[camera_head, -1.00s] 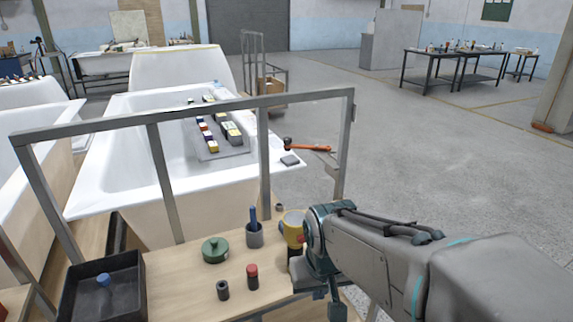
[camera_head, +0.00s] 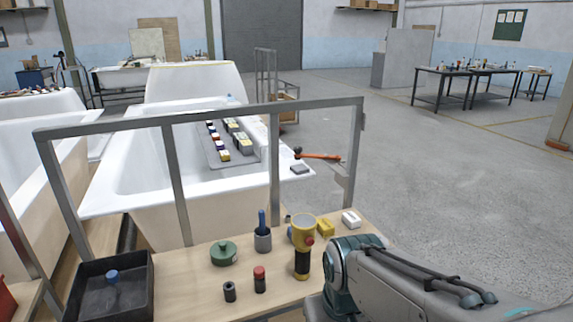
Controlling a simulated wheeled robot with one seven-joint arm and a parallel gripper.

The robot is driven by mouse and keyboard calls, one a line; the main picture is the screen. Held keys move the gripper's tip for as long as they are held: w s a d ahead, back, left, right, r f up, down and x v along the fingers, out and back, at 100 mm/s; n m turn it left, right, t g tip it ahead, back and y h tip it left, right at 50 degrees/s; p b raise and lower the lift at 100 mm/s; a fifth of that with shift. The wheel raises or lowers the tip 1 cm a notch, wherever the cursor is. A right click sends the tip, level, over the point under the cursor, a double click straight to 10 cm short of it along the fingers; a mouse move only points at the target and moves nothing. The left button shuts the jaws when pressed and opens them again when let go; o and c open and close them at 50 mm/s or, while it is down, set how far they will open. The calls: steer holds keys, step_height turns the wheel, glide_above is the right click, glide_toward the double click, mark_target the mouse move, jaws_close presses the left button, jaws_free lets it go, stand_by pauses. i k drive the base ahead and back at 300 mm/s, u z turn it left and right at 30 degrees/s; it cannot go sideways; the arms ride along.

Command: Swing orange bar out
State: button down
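The orange bar (camera_head: 318,156) is a short orange-red rod with a dark head at its left end. It lies at the right rim of the white bathtub (camera_head: 110,200) and sticks out to the right past the rim. My gripper is outside the picture, and the arm is well apart from the orange bar.
A grey tray (camera_head: 215,150) sits on the tub. The floor at right is clear.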

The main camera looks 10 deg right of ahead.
mark_target(328, 156)
steer(key=k, duration=0.55)
steer(key=z, duration=0.65)
steer(key=i, duration=1.45)
steer(key=u, duration=0.65)
